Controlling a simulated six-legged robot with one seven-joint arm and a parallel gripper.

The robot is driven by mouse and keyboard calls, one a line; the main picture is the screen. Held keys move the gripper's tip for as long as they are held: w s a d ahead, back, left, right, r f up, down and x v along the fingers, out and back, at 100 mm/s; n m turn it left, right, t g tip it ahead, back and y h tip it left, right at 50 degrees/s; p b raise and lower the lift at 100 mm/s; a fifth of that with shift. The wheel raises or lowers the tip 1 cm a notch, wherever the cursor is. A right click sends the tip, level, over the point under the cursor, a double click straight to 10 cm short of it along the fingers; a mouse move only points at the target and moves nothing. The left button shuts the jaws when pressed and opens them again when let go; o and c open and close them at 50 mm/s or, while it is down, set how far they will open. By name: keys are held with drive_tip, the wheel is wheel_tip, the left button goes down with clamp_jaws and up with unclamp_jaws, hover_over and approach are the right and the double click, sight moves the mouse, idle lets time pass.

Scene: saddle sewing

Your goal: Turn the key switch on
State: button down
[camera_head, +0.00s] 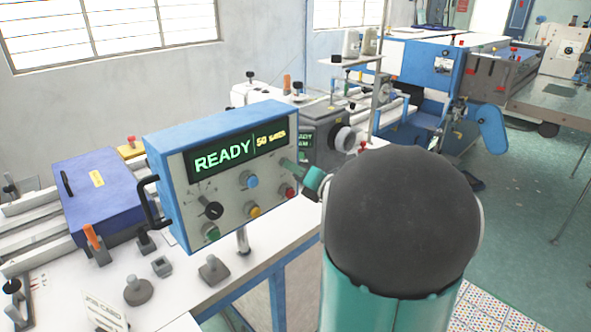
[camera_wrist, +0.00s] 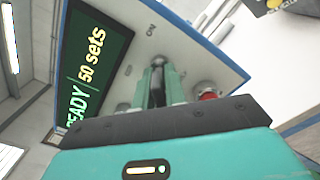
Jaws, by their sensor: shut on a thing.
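The blue-framed control box (camera_head: 175,140) has a grey sloping face and a lit display (camera_head: 236,150) reading "READY" and "50 sets". My gripper (camera_head: 287,163) reaches the right side of this face from the right, its teal fingers against the panel. In the wrist view, my gripper (camera_wrist: 158,82) is shut around the key switch (camera_wrist: 158,61), whose round base shows just past the fingertips, with an "ON" label (camera_wrist: 151,28) beyond it. The key itself is mostly hidden between the fingers, so its angle cannot be told.
The red button (camera_head: 289,192) sits just below my fingers, close to them in the wrist view too. A blue button (camera_head: 252,180), yellow button (camera_head: 254,211), green button (camera_head: 211,232) and black knob (camera_head: 212,210) share the face. A black handle (camera_head: 150,202) sticks out at left.

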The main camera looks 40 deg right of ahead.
drive_tip(key=shift+f, duration=0.15)
idle(0.3)
drive_tip(key=c, duration=1.6)
unclamp_jaws()
drive_tip(key=shift+o, duration=0.2)
drive_tip(key=shift+s, duration=0.1)
drive_tip(key=s, duration=1.3)
drive_tip(key=shift+s+d, duration=0.15)
drive_tip(key=shift+s, duration=0.2)
